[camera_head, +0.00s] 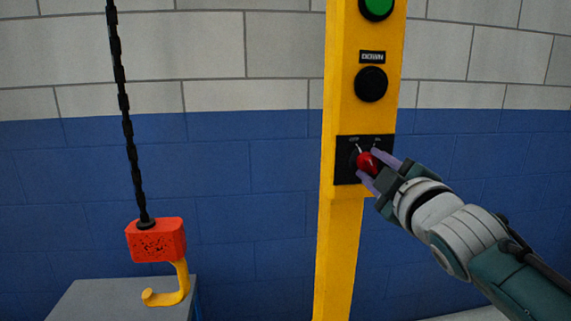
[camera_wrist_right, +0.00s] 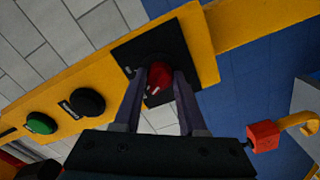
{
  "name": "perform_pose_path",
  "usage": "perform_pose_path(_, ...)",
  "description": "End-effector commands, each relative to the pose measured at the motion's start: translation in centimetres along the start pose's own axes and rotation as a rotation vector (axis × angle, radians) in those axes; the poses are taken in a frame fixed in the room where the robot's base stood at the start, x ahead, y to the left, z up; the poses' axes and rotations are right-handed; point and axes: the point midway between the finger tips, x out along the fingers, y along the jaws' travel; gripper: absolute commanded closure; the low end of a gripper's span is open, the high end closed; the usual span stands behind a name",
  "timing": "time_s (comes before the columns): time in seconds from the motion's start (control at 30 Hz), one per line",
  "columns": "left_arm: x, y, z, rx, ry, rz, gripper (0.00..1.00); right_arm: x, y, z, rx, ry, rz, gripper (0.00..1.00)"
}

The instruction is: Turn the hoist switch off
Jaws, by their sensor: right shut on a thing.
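The hoist switch is a red knob (camera_head: 367,162) on a black plate (camera_head: 345,176) low on the yellow control post (camera_head: 342,240). My right gripper (camera_head: 373,168) reaches in from the right and is shut on the red knob. In the right wrist view, the knob (camera_wrist_right: 158,80) sits between the two purple fingertips (camera_wrist_right: 160,82) in front of the black plate (camera_wrist_right: 138,48). The small labels on the plate are too small to read. My left gripper is not in view.
A black button (camera_head: 371,84) labelled DOWN and a green button (camera_head: 376,6) are above the switch. To the left a red hook block (camera_head: 156,240) with a yellow hook (camera_head: 170,296) hangs on a black chain (camera_head: 124,100) by a grey box (camera_head: 90,302).

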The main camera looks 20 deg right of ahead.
Motion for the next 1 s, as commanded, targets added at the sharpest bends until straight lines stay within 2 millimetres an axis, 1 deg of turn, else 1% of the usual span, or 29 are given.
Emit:
perform_pose_path(0.5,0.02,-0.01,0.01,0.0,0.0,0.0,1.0,-0.01,-0.04,0.03,-0.023,-0.001,-0.001,1.0)
perform_pose_path(0.53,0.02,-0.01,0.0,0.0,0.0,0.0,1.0,-0.01,-0.04,0.03,-0.023,-0.001,-0.001,0.57)
perform_pose_path(0.77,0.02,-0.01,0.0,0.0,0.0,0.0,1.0,-0.01,-0.02,0.03,-0.021,-0.001,-0.001,0.31)
perform_pose_path(0.8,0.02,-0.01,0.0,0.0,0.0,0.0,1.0,-0.01,-0.02,0.02,-0.021,-0.001,-0.001,0.29)
perform_pose_path(1.0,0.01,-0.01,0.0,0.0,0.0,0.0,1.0,-0.02,-0.01,0.02,-0.02,-0.001,0.0,0.29)
